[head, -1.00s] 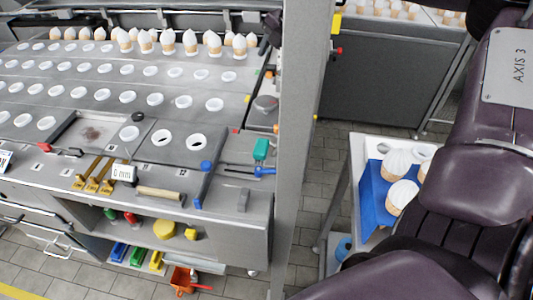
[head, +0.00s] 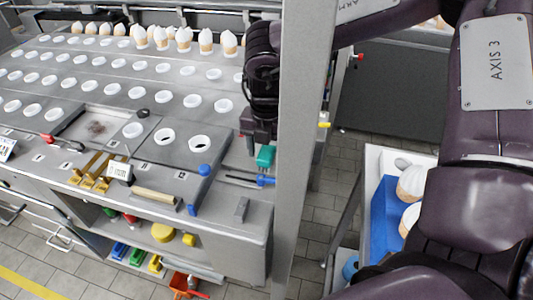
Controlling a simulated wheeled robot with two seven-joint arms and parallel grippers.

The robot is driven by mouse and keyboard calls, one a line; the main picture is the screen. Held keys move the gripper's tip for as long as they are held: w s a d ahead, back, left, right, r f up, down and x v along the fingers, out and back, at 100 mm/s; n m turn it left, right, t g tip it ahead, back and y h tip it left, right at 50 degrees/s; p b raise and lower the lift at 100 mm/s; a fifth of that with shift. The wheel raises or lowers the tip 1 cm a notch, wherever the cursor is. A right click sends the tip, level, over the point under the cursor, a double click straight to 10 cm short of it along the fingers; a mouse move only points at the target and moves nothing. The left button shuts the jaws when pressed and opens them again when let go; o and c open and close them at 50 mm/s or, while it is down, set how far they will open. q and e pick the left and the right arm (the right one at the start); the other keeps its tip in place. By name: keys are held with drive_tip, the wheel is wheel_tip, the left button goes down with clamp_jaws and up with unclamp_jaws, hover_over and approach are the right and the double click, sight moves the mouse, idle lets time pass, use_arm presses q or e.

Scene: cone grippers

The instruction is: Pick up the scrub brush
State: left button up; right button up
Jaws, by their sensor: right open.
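A small teal block (head: 265,157), which looks like the scrub brush, sits on the right part of the steel worktop, just left of the grey post. It is too small to make out bristles. My right gripper (head: 257,138) is open and dark, pointing down just above and behind the teal block. Its fingers partly overlap the block's top edge, and I cannot tell whether they touch it. My right arm reaches there from the right, passing behind the post. My left gripper is out of view.
The grey post (head: 306,130) stands close right of the gripper. A blue-handled tool (head: 262,181) lies just in front of the teal block. A white cart (head: 370,165) stands right.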

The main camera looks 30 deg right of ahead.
sight(267, 151)
drive_tip(key=shift+f, duration=0.5)
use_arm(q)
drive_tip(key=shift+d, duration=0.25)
use_arm(e)
drive_tip(key=c, duration=1.1)
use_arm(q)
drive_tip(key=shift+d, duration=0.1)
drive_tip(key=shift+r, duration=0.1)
